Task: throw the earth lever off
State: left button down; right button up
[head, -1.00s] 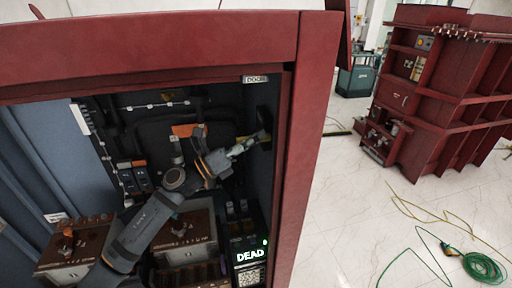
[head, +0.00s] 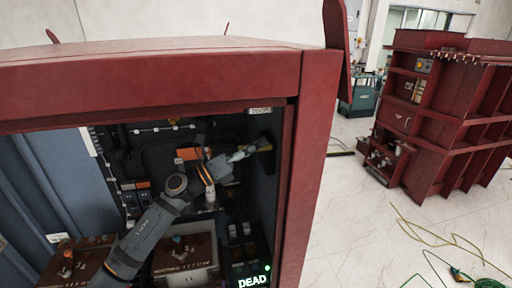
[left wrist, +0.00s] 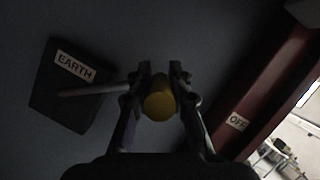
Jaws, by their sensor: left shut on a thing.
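The earth lever is a thin pale rod that comes out of a dark plate marked EARTH (left wrist: 73,66) in the left wrist view and ends in a yellow knob (left wrist: 159,104). My left gripper (left wrist: 160,85) is shut on the lever's knob end, one finger on each side. The OFF label (left wrist: 236,121) is on the red frame to the right of the knob. In the head view my left gripper (head: 240,155) is inside the cabinet near its right inner wall. My right gripper is not in view.
The red cabinet frame (head: 310,150) borders the opening close to the right of my arm. A lit DEAD sign (head: 252,281) is low inside. Brown-topped boxes (head: 185,250) stand below my arm. Outside are another red unit (head: 420,125) and green cable (head: 485,281).

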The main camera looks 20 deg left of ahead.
pick_arm(q)
jog(key=shift+r, duration=0.1)
jog(key=c, duration=1.2)
grip_release()
notch_tip(320, 180, up, 9)
jog(key=shift+r, duration=0.15)
jog(key=shift+s+d+r, duration=0.15)
jog(key=shift+r, duration=0.25)
jog(key=shift+w+a+f, duration=0.15)
jog(key=shift+w+a, duration=0.05)
